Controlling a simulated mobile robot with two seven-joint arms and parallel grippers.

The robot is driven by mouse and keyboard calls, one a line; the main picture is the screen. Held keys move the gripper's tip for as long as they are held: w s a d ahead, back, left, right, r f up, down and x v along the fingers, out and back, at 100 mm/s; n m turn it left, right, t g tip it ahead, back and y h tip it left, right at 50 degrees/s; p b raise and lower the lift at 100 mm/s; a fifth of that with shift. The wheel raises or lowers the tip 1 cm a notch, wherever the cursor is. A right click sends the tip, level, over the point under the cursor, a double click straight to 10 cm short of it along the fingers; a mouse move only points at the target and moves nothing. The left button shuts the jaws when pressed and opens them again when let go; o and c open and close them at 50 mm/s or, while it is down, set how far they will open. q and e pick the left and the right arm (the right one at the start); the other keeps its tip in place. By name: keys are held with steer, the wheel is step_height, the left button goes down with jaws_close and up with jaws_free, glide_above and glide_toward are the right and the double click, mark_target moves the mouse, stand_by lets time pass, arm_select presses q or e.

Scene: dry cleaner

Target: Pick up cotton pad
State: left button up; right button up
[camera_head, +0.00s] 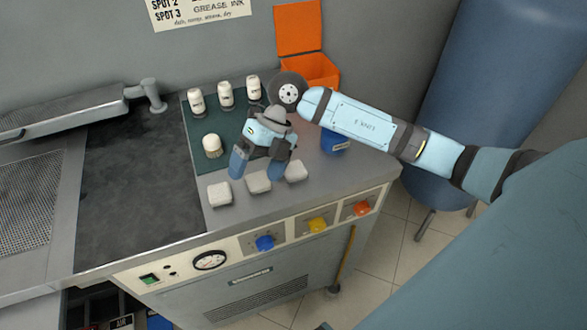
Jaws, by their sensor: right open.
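Three white cotton pads lie in a row on the grey counter near its front edge: a left pad (219,194), a middle pad (258,182) and a right pad (296,171). My right gripper (257,172) is open and empty, pointing down. Its two blue fingertips are just behind the middle pad in the picture, one towards the left pad and one between the middle and right pads. I cannot tell how high the fingertips are above the counter. My left gripper is not in view.
A dark green mat (196,125) carries several white bottles, including a short one (212,146) left of the gripper. A blue container (333,140) stands to the right under my arm. An open orange bin (318,71) is behind. A dark recessed surface (140,190) lies left.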

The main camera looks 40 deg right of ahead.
steer(key=w+d+r+m+t+h+b, duration=0.15)
steer(key=w+d+h, duration=0.25)
steer(key=d+h, duration=0.55)
steer(key=m+y, duration=0.1)
steer(key=y, duration=0.1)
glide_above(294, 168)
steer(key=shift+t, duration=0.25)
steer(key=f, duration=0.6)
steer(key=shift+w+f+p, duration=0.2)
steer(key=shift+w+p, duration=0.05)
steer(key=shift+p, duration=0.05)
steer(key=shift+s+f+p, duration=0.15)
steer(key=shift+f, duration=1.4)
steer(key=shift+s+f+p, duration=0.15)
steer(key=shift+f, duration=1.4)
steer(key=c, duration=1)
